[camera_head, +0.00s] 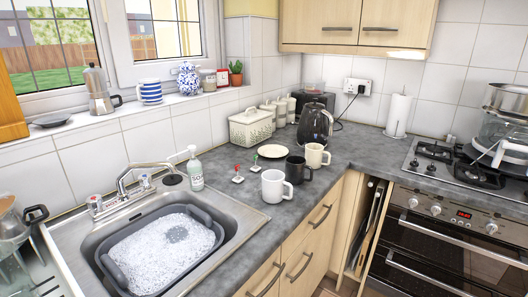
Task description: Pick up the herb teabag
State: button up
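Two small teabags lie on the grey counter between the sink and the mugs. One teabag (238,179) has a red tag standing up. The other teabag (255,169), a little farther back and to the right, has a green tag. No label is readable, so I cannot tell for certain which is the herb one. Both lie apart from the mugs. My gripper is not in view.
A white mug (271,187) stands in front of the teabags, with a black mug (295,170) and a cream mug (315,156) to the right. A soap bottle (195,172) and foamy grey basin (112,268) are left.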

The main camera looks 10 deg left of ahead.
aim_at(255, 168)
jog(key=i+u, duration=0.1)
jog(key=i, duration=0.45)
jog(key=i+l+u, duration=0.1)
jog(key=i, duration=0.5)
jog(key=i+l+u, duration=0.1)
jog(key=i, duration=0.45)
